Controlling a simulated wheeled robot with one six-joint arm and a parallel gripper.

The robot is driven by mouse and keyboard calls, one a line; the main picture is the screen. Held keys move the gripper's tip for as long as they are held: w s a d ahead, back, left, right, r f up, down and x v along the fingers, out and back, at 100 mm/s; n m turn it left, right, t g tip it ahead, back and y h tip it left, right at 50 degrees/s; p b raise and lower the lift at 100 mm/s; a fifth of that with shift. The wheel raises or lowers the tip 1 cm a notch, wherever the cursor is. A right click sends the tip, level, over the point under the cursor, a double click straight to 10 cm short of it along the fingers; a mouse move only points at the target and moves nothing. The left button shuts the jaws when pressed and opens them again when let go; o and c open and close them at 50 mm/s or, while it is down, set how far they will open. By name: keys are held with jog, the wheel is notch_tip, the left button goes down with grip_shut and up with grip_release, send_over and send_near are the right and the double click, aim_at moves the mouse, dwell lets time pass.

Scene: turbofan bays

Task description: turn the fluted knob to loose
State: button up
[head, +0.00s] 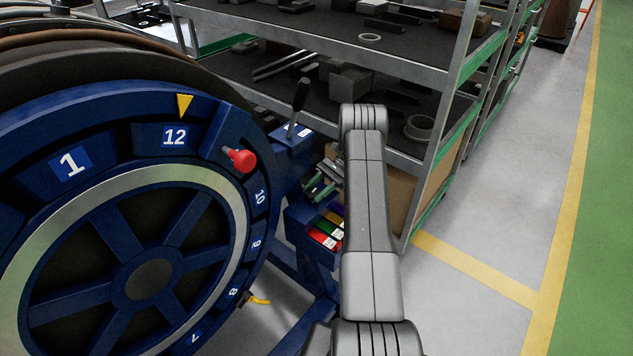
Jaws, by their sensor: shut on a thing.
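My gripper (318,186) is partly visible left of my grey arm, just above a small blue box with coloured labels. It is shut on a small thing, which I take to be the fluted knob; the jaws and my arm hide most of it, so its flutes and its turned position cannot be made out. The blue box (297,221) carries red, green and yellow labels (325,233) on its top. The writing on them is too small to read.
A large blue numbered wheel (150,280) fills the left, with a red knob (243,160) and a yellow pointer (184,105). A black lever (300,95) rises behind my gripper. A metal shelf rack (440,130) stands close behind my arm. The grey floor (480,230) at right is clear.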

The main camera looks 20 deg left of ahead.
jog(key=shift+a+r+n+g+h+p, duration=0.1)
jog(key=shift+r+n+g+h+p, duration=0.3)
jog(key=shift+p, duration=2.65)
jog(key=shift+f+n+h+p, duration=0.4)
jog(key=shift+h+p, duration=0.1)
jog(key=shift+p, duration=0.75)
jog(key=o, duration=1)
jog(key=shift+c, duration=0.2)
jog(key=b, duration=0.3)
jog(key=shift+f+y+b, duration=0.25)
jog(key=shift+y+b, duration=0.1)
jog(key=shift+y, duration=0.05)
jog(key=m+t+y+b, duration=0.1)
jog(key=m+b, duration=0.1)
jog(key=b, duration=0.6)
jog(key=m+t+y+b, duration=0.1)
jog(key=b, duration=0.3)
jog(key=shift+d, duration=0.2)
